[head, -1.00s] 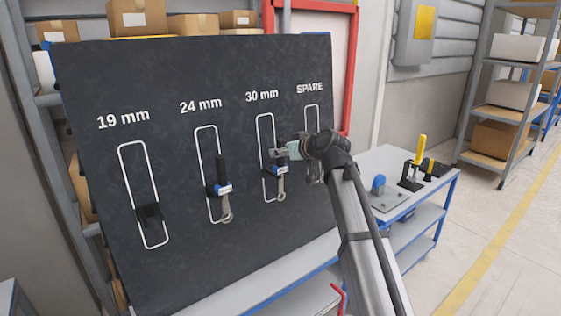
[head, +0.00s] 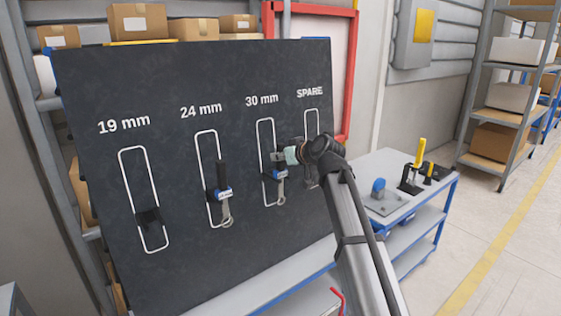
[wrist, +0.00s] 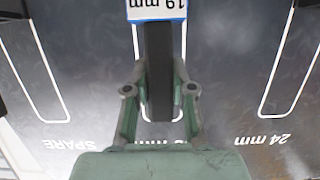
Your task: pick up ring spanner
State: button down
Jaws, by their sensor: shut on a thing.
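A ring spanner (head: 281,190) with a black handle hangs in the 30 mm outline on the dark board. Its blue-edged tag (wrist: 156,8) reads 19 mm, upside down in the wrist view. My gripper (wrist: 159,72) is shut on the black handle (wrist: 158,50), one finger on each side. In the head view my gripper (head: 281,157) covers the upper part of the handle. A second ring spanner (head: 224,200) with a blue and white tag hangs in the 24 mm outline. The 19 mm outline holds only a black holder (head: 150,219).
The board (head: 110,85) stands close behind the held spanner. The SPARE outline (head: 312,114) is partly hidden by my arm. A blue-framed bench (head: 365,165) with tools stands at right. Shelves with boxes (head: 138,20) stand behind the board. Open floor lies at far right.

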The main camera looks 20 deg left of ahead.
aim_at(281, 144)
jog(key=shift+d+r+b, duration=0.1)
jog(key=shift+r+b, duration=0.1)
jog(key=shift+b, duration=0.15)
jog(key=shift+r, duration=0.35)
notch_tip(281, 144, up, 6)
jog(key=b, duration=0.3)
jog(key=shift+r, duration=0.1)
jog(key=s+d+b, duration=0.2)
jog(key=s+d, duration=0.3)
jog(key=d, duration=0.3)
jog(key=s+d+b, duration=0.2)
jog(key=s+d, duration=0.3)
jog(key=d, duration=0.3)
jog(key=shift+s+d+b, duration=0.35)
jog(key=c, duration=1.5)
grip_release()
jog(key=shift+c, duration=0.2)
grip_shut()
